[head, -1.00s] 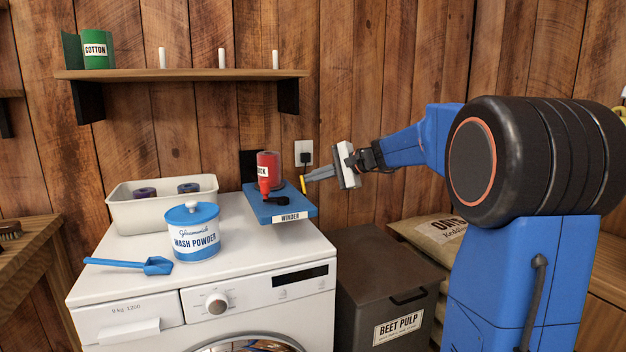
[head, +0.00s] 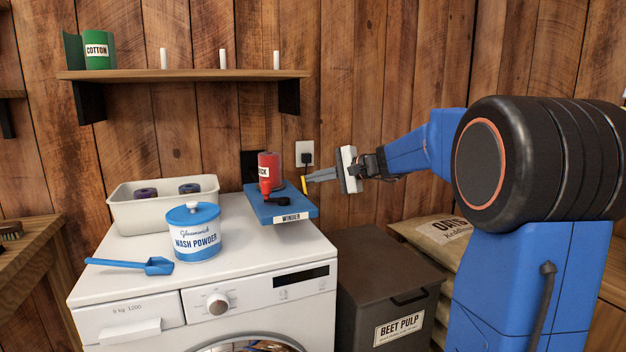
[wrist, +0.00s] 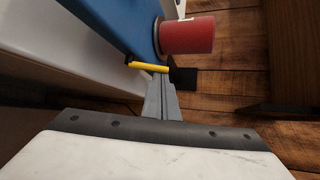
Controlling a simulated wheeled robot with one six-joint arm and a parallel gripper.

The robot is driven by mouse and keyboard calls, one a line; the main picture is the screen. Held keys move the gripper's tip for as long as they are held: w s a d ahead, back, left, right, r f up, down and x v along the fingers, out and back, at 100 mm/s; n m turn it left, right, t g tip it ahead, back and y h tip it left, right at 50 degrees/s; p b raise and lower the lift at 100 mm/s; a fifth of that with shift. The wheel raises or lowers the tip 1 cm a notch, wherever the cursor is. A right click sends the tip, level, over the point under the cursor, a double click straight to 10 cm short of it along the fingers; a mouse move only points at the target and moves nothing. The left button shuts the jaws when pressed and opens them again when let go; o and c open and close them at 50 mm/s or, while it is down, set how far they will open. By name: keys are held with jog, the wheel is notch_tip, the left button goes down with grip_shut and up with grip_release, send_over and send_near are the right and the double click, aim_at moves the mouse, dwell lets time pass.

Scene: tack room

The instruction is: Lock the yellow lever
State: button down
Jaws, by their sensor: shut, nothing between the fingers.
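The yellow lever (head: 304,185) is a short thin bar at the right edge of the blue winder base (head: 262,212), standing roughly upright in the head view. In the wrist view the yellow lever (wrist: 148,66) lies across the picture, just beyond my fingertips. My gripper (head: 309,178) reaches in from the right with its grey fingers shut and empty. The fingertips (wrist: 160,76) are at or very close to the lever; I cannot tell whether they touch it.
The winder sits on a white washing machine (head: 265,250). A wash powder tub (head: 193,235), blue scoop (head: 135,265) and cream bin (head: 150,212) stand to its left. A wall socket (head: 304,150) is behind my fingers. A beet pulp bin (head: 375,270) is below my arm.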

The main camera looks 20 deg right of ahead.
jog(key=shift+s, duration=0.1)
jog(key=s+t, duration=0.1)
jog(key=s, duration=0.2)
jog(key=shift+n+y, duration=0.4)
dwell(0.4)
jog(key=shift+w, duration=0.1)
jog(key=s+d+f, duration=0.2)
jog(key=s+d, duration=0.2)
jog(key=d, duration=0.4)
jog(key=shift+f, duration=0.2)
dwell(0.4)
jog(key=shift+s+d, duration=0.1)
